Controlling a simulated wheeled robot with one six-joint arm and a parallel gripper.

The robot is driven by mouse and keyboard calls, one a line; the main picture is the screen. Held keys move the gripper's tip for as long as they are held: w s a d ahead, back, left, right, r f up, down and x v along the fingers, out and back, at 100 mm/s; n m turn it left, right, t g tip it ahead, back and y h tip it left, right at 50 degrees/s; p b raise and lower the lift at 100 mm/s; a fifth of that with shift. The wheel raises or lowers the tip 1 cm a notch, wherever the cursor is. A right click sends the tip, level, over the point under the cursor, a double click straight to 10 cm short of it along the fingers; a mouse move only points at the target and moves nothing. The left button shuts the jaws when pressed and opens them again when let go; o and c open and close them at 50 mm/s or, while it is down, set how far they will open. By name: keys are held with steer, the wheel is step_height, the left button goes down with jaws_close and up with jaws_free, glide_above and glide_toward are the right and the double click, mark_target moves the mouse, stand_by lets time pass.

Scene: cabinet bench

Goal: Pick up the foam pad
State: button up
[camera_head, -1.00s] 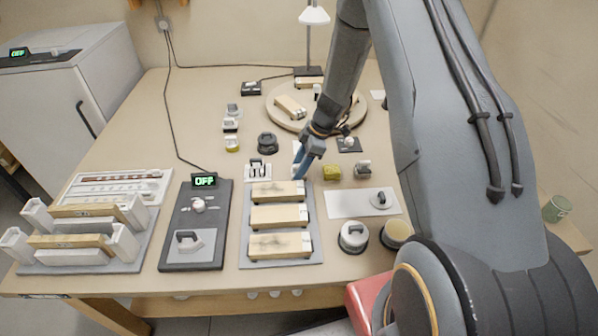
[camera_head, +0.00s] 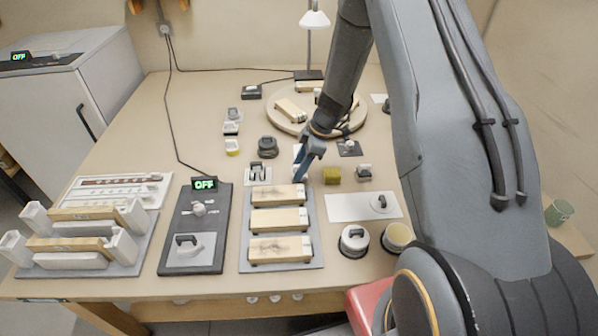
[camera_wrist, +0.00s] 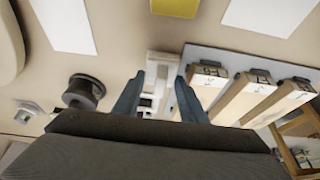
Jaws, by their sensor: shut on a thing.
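My gripper (camera_head: 300,177) is low over the bench, just behind the tray of wooden blocks. In the wrist view its two blue fingers (camera_wrist: 160,78) stand on either side of a small pale block (camera_wrist: 161,64), which looks like the foam pad, and are shut on it. In the head view the fingers hide most of this block. I cannot tell whether it still touches the bench.
A yellow-olive block (camera_head: 332,175) stands close to the right. A grey tray (camera_head: 245,240) with wooden blocks lies in front. A small holder (camera_head: 258,175) and a dark round knob (camera_head: 267,146) are to the left. A white sheet (camera_head: 350,206) lies right of the tray.

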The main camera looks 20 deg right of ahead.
steer(key=shift+r+b, duration=1.1)
steer(key=shift+r, duration=3.1)
steer(key=o, duration=0.5)
steer(key=shift+c, duration=0.2)
steer(key=c, duration=0.4)
